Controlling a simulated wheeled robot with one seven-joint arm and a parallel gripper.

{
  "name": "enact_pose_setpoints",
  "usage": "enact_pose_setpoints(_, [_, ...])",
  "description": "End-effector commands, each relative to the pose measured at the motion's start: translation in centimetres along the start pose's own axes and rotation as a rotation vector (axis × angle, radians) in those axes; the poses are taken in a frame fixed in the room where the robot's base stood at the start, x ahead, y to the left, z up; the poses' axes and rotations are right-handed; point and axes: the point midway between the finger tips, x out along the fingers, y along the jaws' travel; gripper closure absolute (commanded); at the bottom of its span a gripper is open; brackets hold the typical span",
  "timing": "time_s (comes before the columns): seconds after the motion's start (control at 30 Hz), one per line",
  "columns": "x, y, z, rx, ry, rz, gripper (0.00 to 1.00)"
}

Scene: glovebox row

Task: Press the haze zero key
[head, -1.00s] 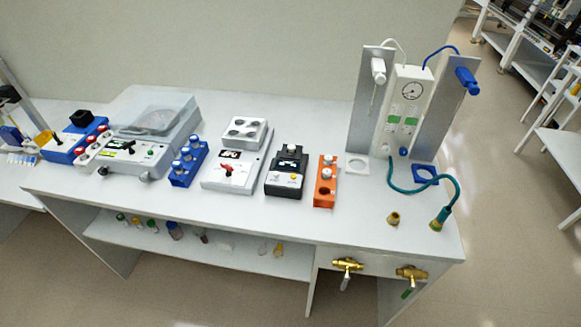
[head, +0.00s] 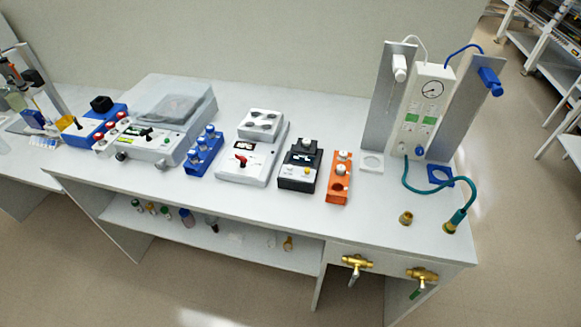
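A small black instrument (head: 297,183) stands on the bench right of centre, with a display (head: 301,158) and a round silver cap on top. Its sloped front carries a yellow key (head: 307,174) and a paler spot beside it. Lettering is too small to read, so I cannot tell which key is the haze zero key, or surely which instrument bears it. My gripper is not in view.
Left of the black instrument is a white unit (head: 232,174) with a red switch; right is an orange vial block (head: 338,190). A blue rack (head: 203,163) and large lidded machine (head: 131,147) stand farther left. Brass valves (head: 357,263) stick out below the bench front.

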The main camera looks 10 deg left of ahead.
Motion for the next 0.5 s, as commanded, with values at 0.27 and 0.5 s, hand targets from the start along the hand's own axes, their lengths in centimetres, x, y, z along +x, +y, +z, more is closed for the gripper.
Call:
enact_pose_setpoints(0.27, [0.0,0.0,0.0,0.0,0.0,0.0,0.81])
enact_pose_setpoints(0.5, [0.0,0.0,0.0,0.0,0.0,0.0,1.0])
